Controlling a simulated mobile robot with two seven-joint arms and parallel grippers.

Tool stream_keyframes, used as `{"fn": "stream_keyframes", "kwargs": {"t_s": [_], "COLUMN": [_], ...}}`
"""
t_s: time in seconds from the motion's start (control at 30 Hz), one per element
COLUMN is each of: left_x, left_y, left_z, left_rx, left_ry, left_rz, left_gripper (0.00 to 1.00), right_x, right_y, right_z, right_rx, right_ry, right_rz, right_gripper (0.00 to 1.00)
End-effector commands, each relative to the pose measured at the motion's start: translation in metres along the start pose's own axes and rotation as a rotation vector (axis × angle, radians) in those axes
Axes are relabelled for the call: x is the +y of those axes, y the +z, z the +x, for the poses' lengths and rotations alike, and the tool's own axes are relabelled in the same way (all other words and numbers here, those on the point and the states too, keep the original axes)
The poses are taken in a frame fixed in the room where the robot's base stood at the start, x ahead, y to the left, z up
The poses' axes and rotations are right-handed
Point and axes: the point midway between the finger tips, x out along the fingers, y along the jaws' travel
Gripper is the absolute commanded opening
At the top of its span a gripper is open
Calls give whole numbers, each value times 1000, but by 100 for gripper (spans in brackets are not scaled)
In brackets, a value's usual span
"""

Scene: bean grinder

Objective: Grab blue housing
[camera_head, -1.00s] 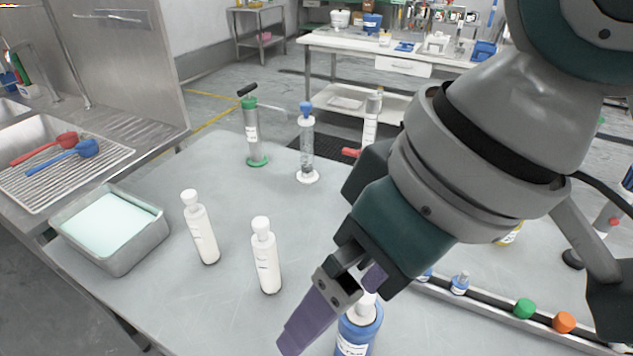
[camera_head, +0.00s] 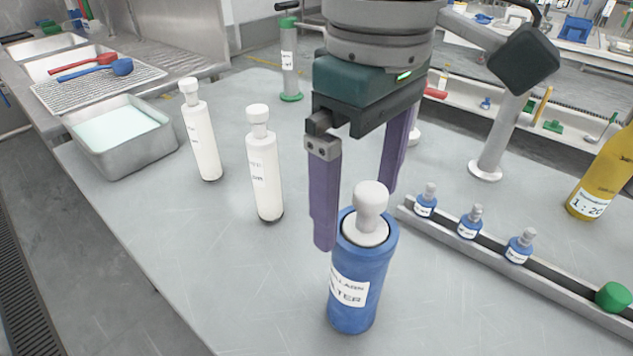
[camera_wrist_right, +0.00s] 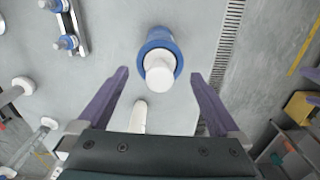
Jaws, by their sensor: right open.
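The blue housing (camera_head: 360,285) is an upright blue cylinder with a white label and a white knob (camera_head: 369,205) in its top. It stands on the grey table near the front. My right gripper (camera_head: 356,218) is open and points down just behind and above it, with its purple fingers apart and nothing between them. In the right wrist view the blue housing (camera_wrist_right: 160,42) lies ahead of and between the two fingertips (camera_wrist_right: 158,75). The gripper does not appear to touch it. My left gripper is not in view.
Two white bottles (camera_head: 264,170) (camera_head: 202,135) stand to the left. A metal tray (camera_head: 122,135) is at the far left. A rail (camera_head: 455,244) with small blue-based pieces and a green knob (camera_head: 613,297) runs along the right. A yellow bottle (camera_head: 605,170) stands at the right edge.

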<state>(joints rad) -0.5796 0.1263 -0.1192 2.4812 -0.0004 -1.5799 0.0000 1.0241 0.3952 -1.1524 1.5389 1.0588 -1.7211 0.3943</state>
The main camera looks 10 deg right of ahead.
Motion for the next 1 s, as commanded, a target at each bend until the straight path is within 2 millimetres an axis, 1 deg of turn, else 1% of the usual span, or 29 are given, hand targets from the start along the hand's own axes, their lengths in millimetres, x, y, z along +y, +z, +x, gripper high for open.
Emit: {"fn": "stream_keyframes", "kwargs": {"t_s": [0.17,0.23,0.3,0.4,0.6,1.0], "left_x": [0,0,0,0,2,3], "left_y": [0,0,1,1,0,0], "left_z": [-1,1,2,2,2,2], "left_rx": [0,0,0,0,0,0], "left_ry": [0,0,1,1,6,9], "left_rz": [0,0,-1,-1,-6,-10], "left_gripper": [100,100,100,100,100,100], "right_x": [1,0,0,1,1,1], "right_y": [9,10,9,9,9,9], "right_z": [26,38,45,50,50,49], "right_rx": [-3,-2,-1,0,1,1], "right_ry": [0,0,0,1,1,1], "right_rz": [1,0,1,-1,-1,-1], "right_gripper": [100,100,100,100,99,54]}}
